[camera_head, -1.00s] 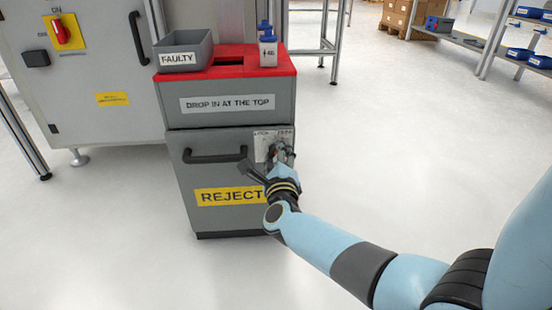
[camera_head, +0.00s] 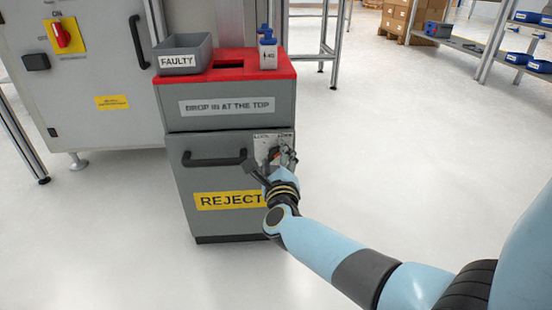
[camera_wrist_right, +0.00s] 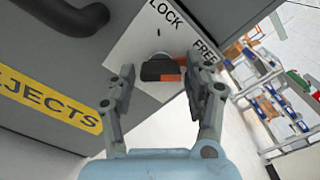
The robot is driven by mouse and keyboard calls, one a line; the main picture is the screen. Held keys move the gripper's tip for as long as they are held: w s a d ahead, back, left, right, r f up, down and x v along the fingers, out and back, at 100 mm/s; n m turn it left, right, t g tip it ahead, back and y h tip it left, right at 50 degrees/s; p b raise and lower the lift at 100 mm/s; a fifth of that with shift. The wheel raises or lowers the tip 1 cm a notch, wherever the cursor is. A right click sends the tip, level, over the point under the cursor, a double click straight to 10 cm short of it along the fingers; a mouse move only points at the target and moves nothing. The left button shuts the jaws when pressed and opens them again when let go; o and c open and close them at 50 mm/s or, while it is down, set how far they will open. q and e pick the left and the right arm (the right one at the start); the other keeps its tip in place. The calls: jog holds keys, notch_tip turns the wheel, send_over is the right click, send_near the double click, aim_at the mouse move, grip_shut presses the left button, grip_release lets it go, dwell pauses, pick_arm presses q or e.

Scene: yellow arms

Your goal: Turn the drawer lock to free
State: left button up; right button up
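The drawer lock is a dark knob with an orange-red patch (camera_wrist_right: 160,71) on a pale plate marked LOCK and FREE (camera_wrist_right: 140,42). In the head view the plate (camera_head: 262,140) is at the upper right of the grey drawer front (camera_head: 185,175), with the knob largely hidden behind my gripper. My right gripper (camera_head: 281,158) is at the plate. In the right wrist view its two fingers stand apart on either side of the knob, with small gaps showing. The knob's exact pointing direction is hard to tell. My left gripper is not in view.
A black drawer handle (camera_head: 215,162) is left of the lock, above the yellow REJECTS label (camera_head: 225,200). A grey FAULTY bin (camera_head: 185,45) and a blue-capped bottle (camera_head: 268,50) stand on the red top (camera_head: 225,73). The floor right of the cabinet is clear.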

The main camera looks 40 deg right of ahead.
jog(key=shift+o, duration=0.5)
jog(key=shift+s, duration=0.1)
jog(key=v, duration=1.2)
